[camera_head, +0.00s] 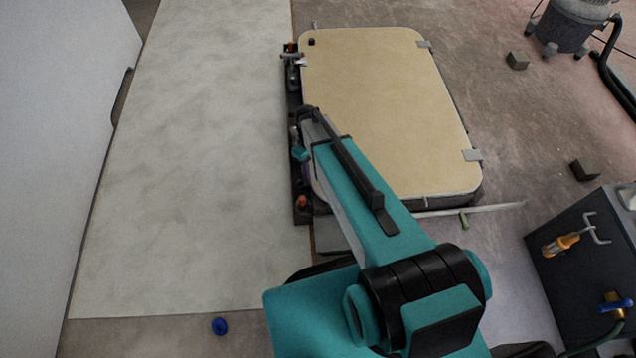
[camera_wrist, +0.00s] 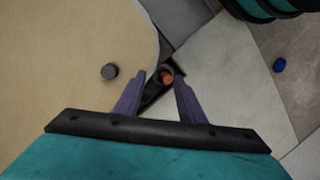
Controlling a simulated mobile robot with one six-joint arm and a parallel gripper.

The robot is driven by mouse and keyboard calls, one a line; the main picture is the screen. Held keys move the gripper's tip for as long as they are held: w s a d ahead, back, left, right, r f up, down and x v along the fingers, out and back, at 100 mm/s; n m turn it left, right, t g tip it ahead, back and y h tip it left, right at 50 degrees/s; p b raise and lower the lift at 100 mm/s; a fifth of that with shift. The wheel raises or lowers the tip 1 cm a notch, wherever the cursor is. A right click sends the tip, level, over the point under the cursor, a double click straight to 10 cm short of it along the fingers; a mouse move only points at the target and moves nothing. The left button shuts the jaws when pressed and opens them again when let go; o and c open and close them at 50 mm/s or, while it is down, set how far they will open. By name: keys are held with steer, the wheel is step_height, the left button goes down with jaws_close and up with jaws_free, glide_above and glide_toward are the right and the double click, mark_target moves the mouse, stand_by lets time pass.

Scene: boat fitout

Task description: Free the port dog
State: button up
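A tan hatch panel (camera_head: 385,110) with rounded corners lies flat. A dark rail (camera_head: 292,100) runs along its left side, with one orange-topped dog (camera_head: 290,47) at the far end and another (camera_head: 301,203) at the near end. I cannot tell from the pictures which is the port dog. In the wrist view, my gripper (camera_wrist: 160,74) is open, its purple fingers either side of an orange-topped dog (camera_wrist: 167,77) on a dark lever. No contact is visible, and the height gap is unclear. In the head view my arm mostly hides the gripper near the near dog.
A pale board (camera_head: 190,150) lies left of the rail. A blue cap (camera_head: 220,326) lies on the floor. A dark cabinet (camera_head: 575,275) holding tools stands at right, and a vacuum (camera_head: 568,22) stands far right.

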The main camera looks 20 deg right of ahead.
steer(key=s+r+m+p, duration=0.1)
steer(key=s+p, duration=0.2)
steer(key=s, duration=0.3)
steer(key=shift+s+g, duration=0.2)
steer(key=shift+g, duration=0.1)
steer(key=s+f+m, duration=0.2)
steer(key=s, duration=0.8)
steer(key=s+f+m+g, duration=0.1)
steer(key=s+f+m, duration=0.1)
steer(key=s, duration=0.8)
steer(key=shift+d+f+m, duration=0.35)
steer(key=shift+f+m, duration=0.05)
steer(key=shift+f, duration=0.35)
steer(key=shift+c, duration=0.6)
